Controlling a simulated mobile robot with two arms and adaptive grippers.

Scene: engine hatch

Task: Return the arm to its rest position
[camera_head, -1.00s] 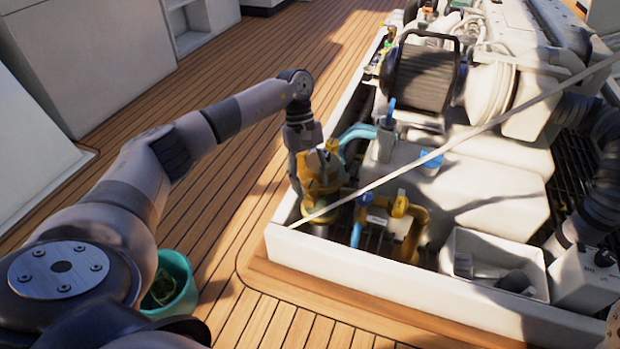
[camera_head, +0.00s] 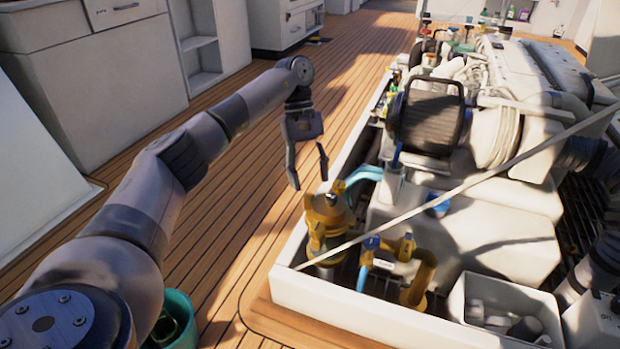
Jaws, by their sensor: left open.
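My left arm comes in from the lower left and reaches out over the wooden deck. My left gripper (camera_head: 308,168) is at its end, fingers pointing down, open and empty. It hangs just above and to the left of the yellow-brown strainer housing (camera_head: 327,222), apart from it. The housing stands upright in the front left corner of the engine hatch. My right gripper is not in view.
The white hatch rim (camera_head: 335,308) surrounds the engine (camera_head: 490,110) and its pipes. A thin pale rod (camera_head: 450,196) slants across the hatch. A white bin (camera_head: 505,306) sits front right. A teal bucket (camera_head: 178,322) stands on the deck. The deck (camera_head: 235,190) left of the hatch is clear.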

